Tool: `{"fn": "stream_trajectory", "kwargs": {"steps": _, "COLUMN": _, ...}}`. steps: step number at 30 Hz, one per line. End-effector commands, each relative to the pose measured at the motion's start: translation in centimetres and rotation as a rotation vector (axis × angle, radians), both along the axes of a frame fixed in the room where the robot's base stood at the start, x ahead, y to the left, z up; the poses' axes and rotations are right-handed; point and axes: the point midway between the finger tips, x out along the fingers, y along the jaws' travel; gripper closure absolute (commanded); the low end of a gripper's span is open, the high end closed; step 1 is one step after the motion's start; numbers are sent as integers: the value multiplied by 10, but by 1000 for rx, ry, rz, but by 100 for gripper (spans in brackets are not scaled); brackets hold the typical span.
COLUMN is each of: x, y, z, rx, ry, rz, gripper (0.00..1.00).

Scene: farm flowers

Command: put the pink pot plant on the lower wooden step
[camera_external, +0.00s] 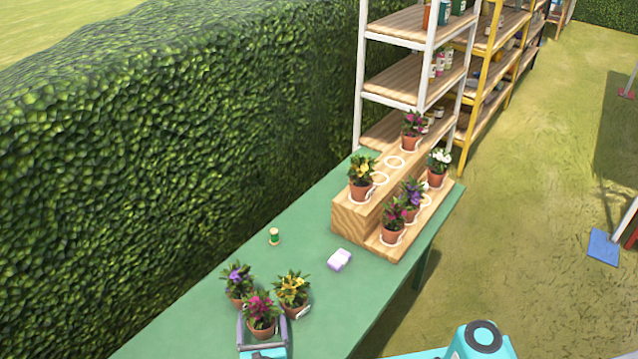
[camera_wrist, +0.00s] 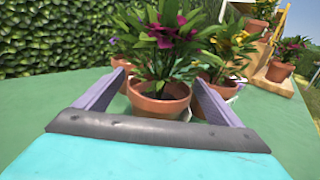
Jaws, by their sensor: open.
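A pink-flowered plant in a terracotta pot (camera_external: 261,326) stands on the green table at the lower left, and it fills the middle of the wrist view (camera_wrist: 160,98). My gripper (camera_external: 262,322) is open, with one finger on each side of this pot; whether the fingers touch it I cannot tell. The lower wooden step (camera_external: 376,243) is the front tier of a two-tier wooden stand. It carries a pink plant (camera_external: 393,222), a purple plant (camera_external: 412,198) and a white plant (camera_external: 438,168). White rings mark places on it.
A purple plant (camera_external: 239,284) and a yellow plant (camera_external: 293,292) stand close behind the gripped-around pot. A green spool (camera_external: 274,237) and a lilac block (camera_external: 339,260) lie on the table (camera_external: 200,320). The upper step holds a yellow plant (camera_external: 361,178) and a pink plant (camera_external: 412,130).

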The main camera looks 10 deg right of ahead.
Motion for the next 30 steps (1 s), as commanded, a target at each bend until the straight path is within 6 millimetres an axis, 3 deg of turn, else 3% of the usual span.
{"fn": "stream_trajectory", "kwargs": {"steps": 11, "x": 0, "y": 0, "z": 0, "rx": 0, "ry": 0, "rz": 0, "gripper": 11}}
{"fn": "stream_trajectory", "kwargs": {"steps": 23, "x": 0, "y": 0, "z": 1, "rx": 1, "ry": -2, "rz": -1, "gripper": 74}}
{"fn": "stream_trajectory", "kwargs": {"steps": 30, "x": 0, "y": 0, "z": 1, "rx": 1, "ry": -2, "rz": -1, "gripper": 74}}
